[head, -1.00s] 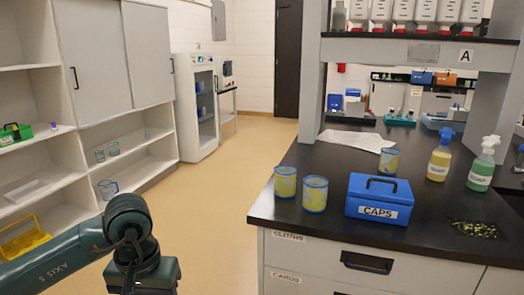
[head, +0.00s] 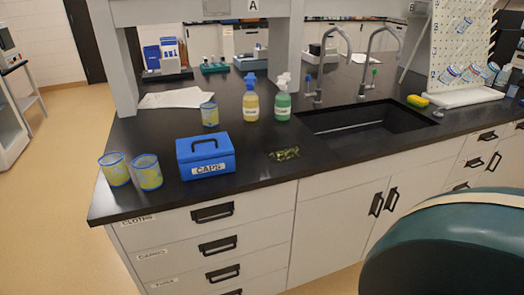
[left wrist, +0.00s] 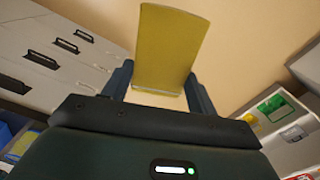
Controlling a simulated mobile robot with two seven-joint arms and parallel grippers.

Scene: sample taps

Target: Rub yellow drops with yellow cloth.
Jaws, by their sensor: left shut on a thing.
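The yellow drops (head: 285,153) form a small speckled patch on the black counter, right of the blue CAPS box and in front of the spray bottles. A yellow cloth (left wrist: 166,42) stands out flat from my left gripper (left wrist: 160,88), which is shut on its near edge in the left wrist view. The cloth is in the air, with the tan floor behind it and apart from the counter. My left gripper is outside the head view, and so is my right gripper.
Beside the drops are the blue CAPS box (head: 206,156), a yellow spray bottle (head: 251,105) and a green one (head: 282,106). Blue-rimmed cups (head: 148,173) stand near the left corner. The sink (head: 368,118) opens to the right. The counter in front of the drops is clear.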

